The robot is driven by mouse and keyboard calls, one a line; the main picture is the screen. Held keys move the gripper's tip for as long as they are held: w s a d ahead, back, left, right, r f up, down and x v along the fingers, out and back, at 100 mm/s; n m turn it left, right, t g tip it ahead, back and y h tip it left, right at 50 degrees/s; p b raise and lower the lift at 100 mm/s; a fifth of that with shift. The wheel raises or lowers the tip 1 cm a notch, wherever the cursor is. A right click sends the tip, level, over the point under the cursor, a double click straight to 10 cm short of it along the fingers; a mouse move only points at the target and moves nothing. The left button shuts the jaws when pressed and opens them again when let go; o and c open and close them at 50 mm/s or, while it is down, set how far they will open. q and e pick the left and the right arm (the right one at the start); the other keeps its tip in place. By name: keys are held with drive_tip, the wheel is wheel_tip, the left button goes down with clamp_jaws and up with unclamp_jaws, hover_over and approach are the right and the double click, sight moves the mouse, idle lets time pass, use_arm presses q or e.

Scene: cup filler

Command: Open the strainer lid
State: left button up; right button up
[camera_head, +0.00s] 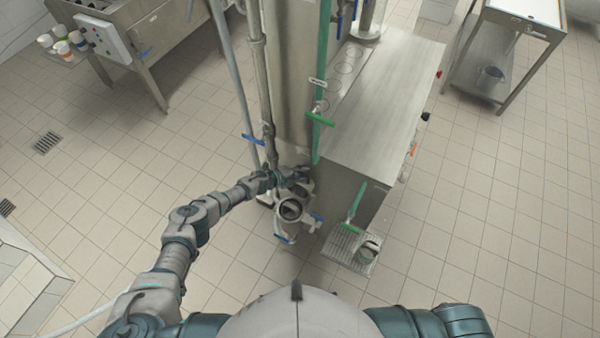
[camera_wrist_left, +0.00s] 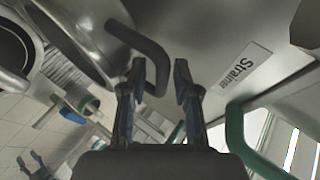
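The strainer (camera_head: 290,211) stands low at the foot of the steel column in the head view, with a dark round opening facing up. My left gripper (camera_head: 303,174) is just behind it. In the left wrist view, a shiny round metal piece, apparently the lid (camera_wrist_left: 72,38), shows at the upper left with a dark curved handle (camera_wrist_left: 148,50). The fingers of my left gripper (camera_wrist_left: 158,72) are apart, and the handle's end lies between them; contact is unclear. A "Strainer" label (camera_wrist_left: 240,68) is on the steel surface to the right. My right gripper is out of view.
A steel cabinet (camera_head: 385,85) stands right of the column. Green-handled (camera_head: 351,228) and blue-handled (camera_head: 253,139) valves are close by. A metal cup (camera_head: 368,250) sits on a grate (camera_head: 338,246). Tiled floor (camera_head: 480,230) is free at the right.

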use_arm(q)
drive_tip(key=shift+a, duration=0.1)
drive_tip(key=shift+a+r, duration=0.1)
drive_tip(key=shift+a, duration=0.1)
drive_tip(key=v, duration=1.1)
drive_tip(key=shift+s+r, duration=0.1)
drive_tip(key=shift+s, duration=0.05)
